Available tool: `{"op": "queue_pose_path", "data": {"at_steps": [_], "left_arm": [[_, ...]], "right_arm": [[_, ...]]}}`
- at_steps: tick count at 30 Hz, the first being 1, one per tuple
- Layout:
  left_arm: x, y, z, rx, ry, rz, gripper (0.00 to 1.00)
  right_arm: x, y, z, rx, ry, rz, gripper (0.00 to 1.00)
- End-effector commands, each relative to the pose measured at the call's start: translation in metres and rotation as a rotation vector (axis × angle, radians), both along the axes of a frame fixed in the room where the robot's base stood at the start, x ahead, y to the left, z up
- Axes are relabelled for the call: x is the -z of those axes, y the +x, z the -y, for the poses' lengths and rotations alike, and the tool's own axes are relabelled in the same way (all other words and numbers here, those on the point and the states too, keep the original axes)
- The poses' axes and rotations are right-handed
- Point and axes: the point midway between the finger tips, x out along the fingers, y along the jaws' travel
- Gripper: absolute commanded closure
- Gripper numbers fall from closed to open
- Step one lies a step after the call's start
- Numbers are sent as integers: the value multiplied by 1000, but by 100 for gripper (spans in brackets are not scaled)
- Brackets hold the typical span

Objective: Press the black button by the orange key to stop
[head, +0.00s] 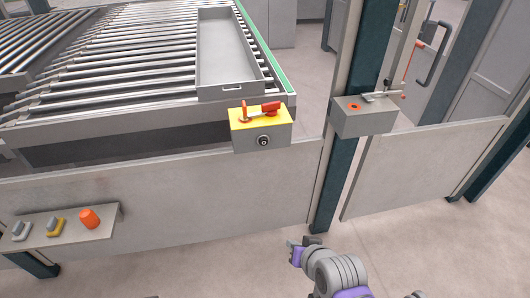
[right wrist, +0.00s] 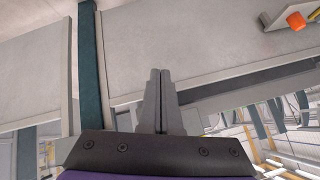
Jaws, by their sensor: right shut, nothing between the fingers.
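A grey box with a yellow top (head: 243,117) is mounted at the top of the grey panel, in the middle of the head view. An orange-red key-like lever (head: 262,110) lies on its top. A round black button (head: 263,141) with a pale centre sits on its front face. My right gripper (head: 291,243) is low in the head view, below and to the right of the box and apart from it. In the right wrist view its fingers (right wrist: 160,75) are shut together and empty. My left gripper is not in view.
A second grey box (head: 365,121) with an orange-red ring stands by the dark green post (head: 335,185). A tray (head: 228,55) lies on rollers behind the panel. Floor in front is clear.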

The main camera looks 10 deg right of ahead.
Motion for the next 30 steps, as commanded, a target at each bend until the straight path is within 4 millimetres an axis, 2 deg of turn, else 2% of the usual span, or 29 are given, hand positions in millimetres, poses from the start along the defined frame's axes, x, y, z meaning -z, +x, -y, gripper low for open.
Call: {"op": "queue_pose_path", "data": {"at_steps": [1,6,9,12,15,19,30], "left_arm": [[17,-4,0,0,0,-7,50],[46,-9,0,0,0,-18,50],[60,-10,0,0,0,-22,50],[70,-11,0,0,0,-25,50],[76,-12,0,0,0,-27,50],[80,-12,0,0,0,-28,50],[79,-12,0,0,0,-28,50]], "right_arm": [[4,23,-9,62,96,71,100],[-19,95,-25,293,485,321,100],[-32,126,-24,409,705,443,100],[-41,146,-21,497,888,536,100],[-47,158,-15,557,1022,601,100],[-52,165,-11,596,1113,646,100],[-54,166,-9,604,1133,658,100]]}}
